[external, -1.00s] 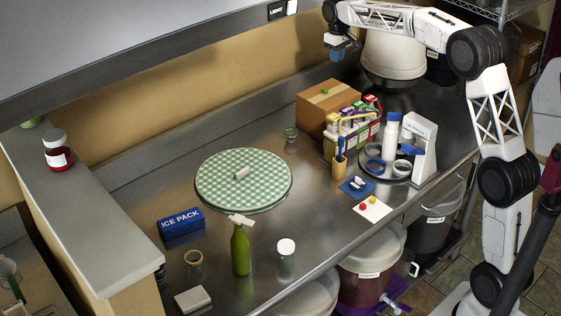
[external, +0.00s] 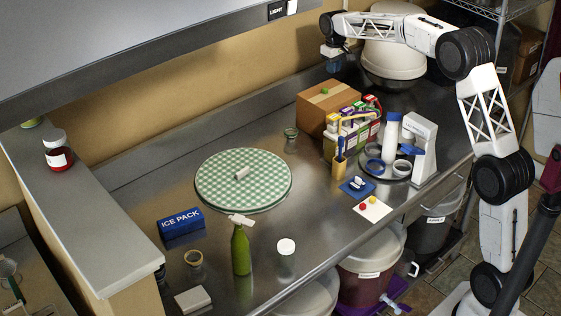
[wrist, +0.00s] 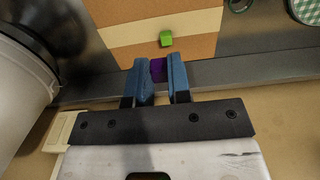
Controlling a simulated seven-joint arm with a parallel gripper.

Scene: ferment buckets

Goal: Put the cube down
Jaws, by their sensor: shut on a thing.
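My gripper (external: 333,66) is high at the back of the counter, behind and above the cardboard box. In the wrist view its two blue fingers (wrist: 158,82) are shut on a small purple cube (wrist: 158,69), held between the tips. I cannot make out this cube in the external view. A small green cube (external: 324,91) sits on top of the cardboard box (external: 318,112); it also shows in the wrist view (wrist: 166,39), just beyond the fingertips in the picture.
A white bucket (external: 391,52) stands close to my gripper on the right. A carrier of colourful cartons (external: 352,130) stands in front of the box. A round green checked board (external: 222,180) lies mid-counter. Bare steel surrounds it.

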